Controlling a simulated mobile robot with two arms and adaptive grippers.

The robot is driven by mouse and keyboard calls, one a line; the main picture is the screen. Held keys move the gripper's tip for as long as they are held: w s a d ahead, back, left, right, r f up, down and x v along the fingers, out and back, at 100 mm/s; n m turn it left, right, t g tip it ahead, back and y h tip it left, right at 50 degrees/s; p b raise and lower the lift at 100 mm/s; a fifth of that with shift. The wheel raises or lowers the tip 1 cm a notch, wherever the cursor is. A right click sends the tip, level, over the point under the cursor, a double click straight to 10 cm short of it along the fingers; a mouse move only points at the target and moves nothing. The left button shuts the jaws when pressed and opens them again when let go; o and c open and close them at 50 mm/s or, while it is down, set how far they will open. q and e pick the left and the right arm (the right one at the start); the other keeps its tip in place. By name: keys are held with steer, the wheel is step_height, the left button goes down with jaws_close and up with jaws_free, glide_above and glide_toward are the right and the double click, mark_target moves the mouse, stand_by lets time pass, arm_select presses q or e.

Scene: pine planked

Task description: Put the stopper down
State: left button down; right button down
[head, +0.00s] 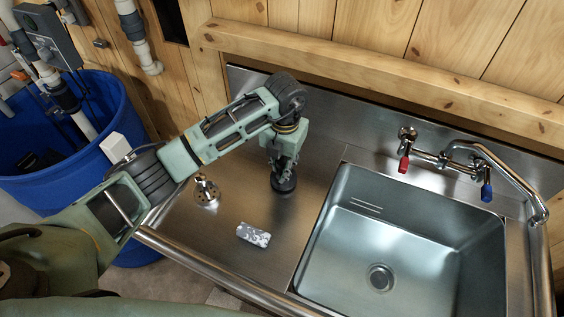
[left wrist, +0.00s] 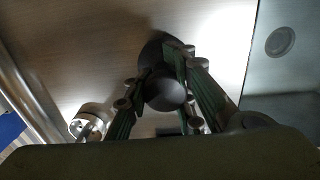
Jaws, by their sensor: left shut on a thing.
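The stopper (head: 283,184) is a dark, round piece with a knob, at or just above the steel drainboard (head: 225,222), left of the sink. I cannot tell whether its underside touches the steel. My left gripper (head: 284,168) points down and is shut on it. In the left wrist view, the fingers (left wrist: 159,95) close on either side of the stopper's black knob (left wrist: 166,92), with its wider dark disc partly hidden behind. My right gripper is not in view.
The sink basin (head: 345,215) with its drain (head: 380,278) lies to the right, below a tap with red (head: 404,163) and blue (head: 487,191) handles. A metal strainer (head: 206,191) and a grey-white patterned block (head: 253,234) stand on the drainboard. A blue barrel (head: 60,190) is at left.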

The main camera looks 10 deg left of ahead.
arm_select(q)
steer(key=shift+f, duration=0.5)
steer(key=c, duration=1.5)
jaws_free()
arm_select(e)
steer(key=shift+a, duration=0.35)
arm_select(q)
steer(key=shift+r, duration=0.15)
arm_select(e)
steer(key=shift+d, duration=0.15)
